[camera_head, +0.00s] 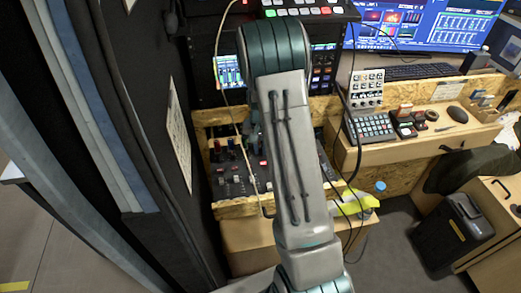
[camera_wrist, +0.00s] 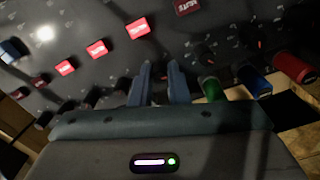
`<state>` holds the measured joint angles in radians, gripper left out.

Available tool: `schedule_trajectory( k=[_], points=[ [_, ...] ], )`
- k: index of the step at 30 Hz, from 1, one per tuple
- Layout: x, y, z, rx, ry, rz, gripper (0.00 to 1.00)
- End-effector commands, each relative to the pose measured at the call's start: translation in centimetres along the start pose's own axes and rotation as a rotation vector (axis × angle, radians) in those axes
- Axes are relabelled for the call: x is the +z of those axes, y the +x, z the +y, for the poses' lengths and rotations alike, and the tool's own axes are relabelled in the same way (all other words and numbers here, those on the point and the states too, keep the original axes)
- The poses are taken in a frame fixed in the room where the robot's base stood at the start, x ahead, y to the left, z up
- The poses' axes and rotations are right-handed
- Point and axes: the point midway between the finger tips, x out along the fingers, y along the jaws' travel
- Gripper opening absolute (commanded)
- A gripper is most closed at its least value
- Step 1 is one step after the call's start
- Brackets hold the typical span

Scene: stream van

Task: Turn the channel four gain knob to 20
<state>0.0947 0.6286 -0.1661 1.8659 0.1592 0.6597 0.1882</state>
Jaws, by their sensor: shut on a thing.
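The dark mixer panel (camera_head: 236,180) lies in a wooden surround, left of my arm in the head view. In the wrist view the panel (camera_wrist: 85,25) fills the upper part, with small dark knobs and printed scales. My gripper (camera_wrist: 159,72) points down at the panel, its two blue-grey fingers close together on a small dark knob mostly hidden between them. A green knob (camera_wrist: 210,88), a blue knob (camera_wrist: 255,82) and a red knob (camera_wrist: 293,67) stand to the right of the fingers. The held knob's channel number and setting cannot be read.
Several red lit mute buttons (camera_wrist: 97,49) run up to the right on the panel. In the head view, a desk (camera_head: 390,152) at right holds a keypad (camera_head: 371,128) and a mouse (camera_head: 456,113). A black bin (camera_head: 459,232) stands on the floor. A dark wall closes the left side.

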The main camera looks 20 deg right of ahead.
Motion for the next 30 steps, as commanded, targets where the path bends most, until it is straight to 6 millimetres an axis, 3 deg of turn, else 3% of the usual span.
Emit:
schedule_trajectory(
  k=[15,30],
  points=[
    [0.04,-0.04,-0.06,-0.001,0.413,0.000,0.00],
    [0.02,-0.06,-0.02,-0.001,0.552,0.000,0.00]
  ],
)
